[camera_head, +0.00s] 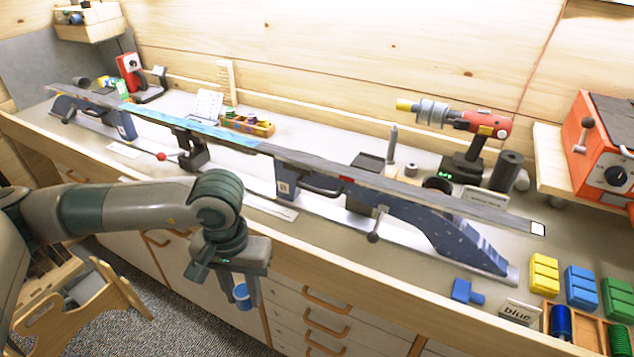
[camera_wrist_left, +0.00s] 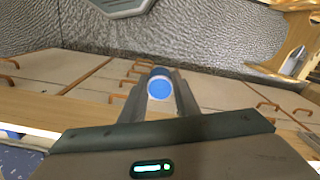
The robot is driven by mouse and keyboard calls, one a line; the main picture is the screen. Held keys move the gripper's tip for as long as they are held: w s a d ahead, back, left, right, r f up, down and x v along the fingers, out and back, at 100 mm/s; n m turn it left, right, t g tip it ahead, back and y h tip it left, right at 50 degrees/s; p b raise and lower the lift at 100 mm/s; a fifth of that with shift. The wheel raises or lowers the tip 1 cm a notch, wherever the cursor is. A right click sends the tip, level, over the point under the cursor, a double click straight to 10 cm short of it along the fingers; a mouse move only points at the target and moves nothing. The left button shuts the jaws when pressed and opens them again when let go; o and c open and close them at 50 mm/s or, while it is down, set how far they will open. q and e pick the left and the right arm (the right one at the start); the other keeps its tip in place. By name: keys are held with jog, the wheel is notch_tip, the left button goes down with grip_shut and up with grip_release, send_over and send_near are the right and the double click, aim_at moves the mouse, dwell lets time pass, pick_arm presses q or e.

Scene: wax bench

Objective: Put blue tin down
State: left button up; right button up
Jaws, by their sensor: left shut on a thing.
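The blue tin (camera_head: 242,297) is a small round tin with a blue face. My left gripper (camera_head: 241,288) is shut on it and holds it in the air in front of the bench drawers, below the bench top's front edge. In the left wrist view the tin (camera_wrist_left: 160,87) sits between the two fingertips (camera_wrist_left: 160,95), its round blue face toward the camera. My right gripper is in neither view.
A long ski (camera_head: 330,176) lies on the vise stands along the bench (camera_head: 130,163). A "blue" label (camera_head: 521,311), wax blocks (camera_head: 581,286) and a wooden box (camera_head: 590,330) are at the front right. A wooden stool (camera_head: 75,310) stands at lower left.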

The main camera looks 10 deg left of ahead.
pick_arm(q)
jog(key=s+f, duration=0.3)
jog(key=f, duration=0.8)
jog(key=shift+s+f, duration=0.15)
jog(key=shift+s, duration=0.15)
jog(key=shift+a, duration=0.1)
